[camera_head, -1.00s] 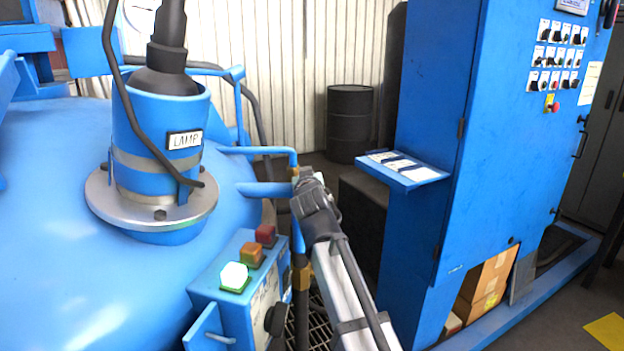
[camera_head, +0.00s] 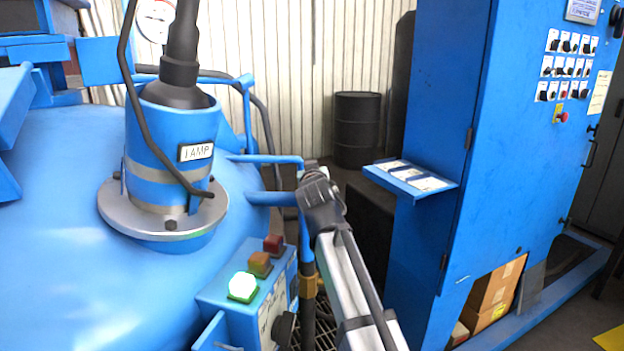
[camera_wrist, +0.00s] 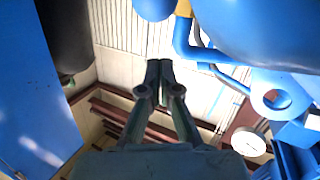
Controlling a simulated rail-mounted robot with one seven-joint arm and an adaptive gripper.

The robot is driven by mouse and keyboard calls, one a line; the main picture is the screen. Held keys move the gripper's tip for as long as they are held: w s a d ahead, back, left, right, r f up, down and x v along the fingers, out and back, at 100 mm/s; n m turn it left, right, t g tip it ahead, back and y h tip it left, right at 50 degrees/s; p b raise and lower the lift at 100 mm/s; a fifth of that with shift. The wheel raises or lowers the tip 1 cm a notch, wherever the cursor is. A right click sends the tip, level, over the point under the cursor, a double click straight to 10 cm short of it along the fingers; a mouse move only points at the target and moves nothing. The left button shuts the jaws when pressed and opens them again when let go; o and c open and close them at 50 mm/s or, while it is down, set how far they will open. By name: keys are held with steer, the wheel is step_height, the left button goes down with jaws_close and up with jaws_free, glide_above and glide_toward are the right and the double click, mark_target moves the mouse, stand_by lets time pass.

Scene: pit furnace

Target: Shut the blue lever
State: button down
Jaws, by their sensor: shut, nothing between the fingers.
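My gripper (camera_head: 314,172) is at the end of the blue pipes (camera_head: 265,159) that leave the furnace vessel (camera_head: 70,250), in the head view. In the wrist view its fingers (camera_wrist: 158,66) are together, with nothing between them. A blue pipe with a brass fitting (camera_wrist: 184,8) is above and right of the fingertips there, apart from them in the picture. I cannot clearly make out the blue lever in either view. My gripper and arm cover part of the pipework.
A control box (camera_head: 250,290) with a lit green button stands left of my arm. A tall blue cabinet (camera_head: 440,130) with a small shelf (camera_head: 410,178) stands to the right. A black drum (camera_head: 357,130) is at the back. A brass fitting (camera_head: 308,284) joins the hose below.

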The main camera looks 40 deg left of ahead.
steer(key=f+v, duration=0.1)
steer(key=v, duration=0.9)
steer(key=shift+f, duration=0.15)
